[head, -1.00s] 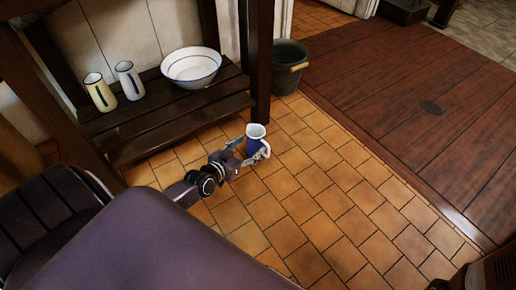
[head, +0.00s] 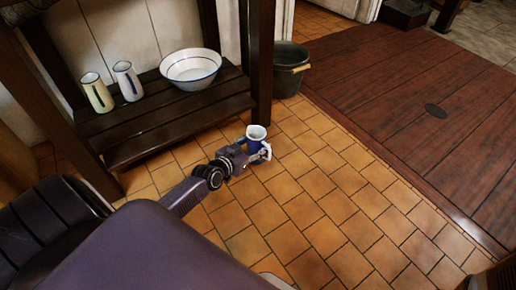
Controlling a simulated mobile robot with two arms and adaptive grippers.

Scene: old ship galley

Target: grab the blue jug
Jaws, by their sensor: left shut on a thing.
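The blue jug (head: 256,134) has a white inside and rim and a pale handle at its right. It is upright in front of the shelf's right end, in the middle of the head view. My left gripper (head: 252,149) is shut on the blue jug, with its fingers around the body. The gripper hides the jug's lower part, and I cannot tell whether its base touches anything. My right gripper is not in view.
The tiled floor (head: 330,200) at right is clear.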

